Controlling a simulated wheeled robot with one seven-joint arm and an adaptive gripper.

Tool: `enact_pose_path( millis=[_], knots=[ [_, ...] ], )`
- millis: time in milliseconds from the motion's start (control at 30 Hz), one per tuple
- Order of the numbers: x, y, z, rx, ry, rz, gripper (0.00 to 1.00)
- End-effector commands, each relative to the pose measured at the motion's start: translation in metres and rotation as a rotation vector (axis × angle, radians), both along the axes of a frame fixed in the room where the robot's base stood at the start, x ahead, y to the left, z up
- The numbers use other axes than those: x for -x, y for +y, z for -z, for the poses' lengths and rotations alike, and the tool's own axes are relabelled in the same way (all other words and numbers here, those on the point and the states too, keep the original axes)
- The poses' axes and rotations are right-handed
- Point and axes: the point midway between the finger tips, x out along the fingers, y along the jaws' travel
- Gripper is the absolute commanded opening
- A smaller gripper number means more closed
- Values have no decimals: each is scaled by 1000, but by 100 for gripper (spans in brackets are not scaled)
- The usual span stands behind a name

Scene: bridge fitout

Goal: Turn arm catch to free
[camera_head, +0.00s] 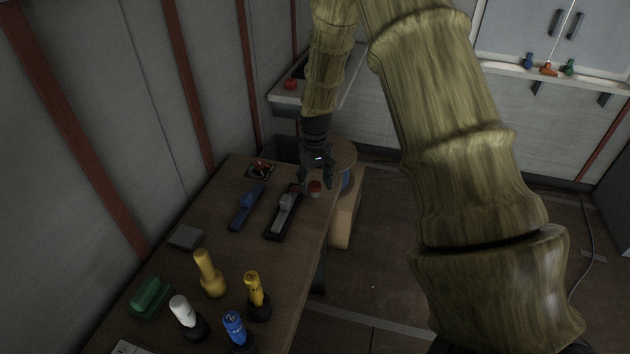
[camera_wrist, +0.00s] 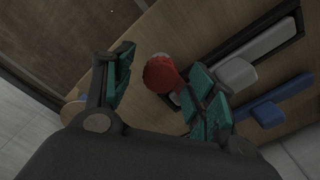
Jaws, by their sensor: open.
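My gripper (camera_head: 317,176) is over the far right edge of the wooden table, fingers pointing down. In the wrist view my gripper (camera_wrist: 161,68) is open, with teal finger pads apart. A red-topped round piece (camera_head: 315,187) is at the table's edge just below the fingers. In the wrist view the red cap (camera_wrist: 159,74) shows between the fingertips, nearer the right finger; I cannot tell whether they touch. No part is legibly marked as the arm catch. A grey lever (camera_head: 287,202) on a dark base lies next to the red piece.
A blue lever (camera_head: 247,206) and a small dark plate with red and white parts (camera_head: 261,170) are left of the gripper. Yellow, white and blue upright handles (camera_head: 208,272) stand at the near end. A round stool (camera_head: 343,152) is beyond the table.

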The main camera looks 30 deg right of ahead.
Motion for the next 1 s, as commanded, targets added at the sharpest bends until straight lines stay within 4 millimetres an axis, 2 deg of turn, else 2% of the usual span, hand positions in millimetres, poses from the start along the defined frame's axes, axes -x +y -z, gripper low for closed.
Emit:
enact_pose_path(
  millis=[300,600,833,1000],
  knots=[
    [0,0,1,0,0,0,55],
    [0,0,1,0,0,0,0],
    [-2,3,1,0,0,5,0],
    [-10,17,1,0,0,30,0]
  ],
)
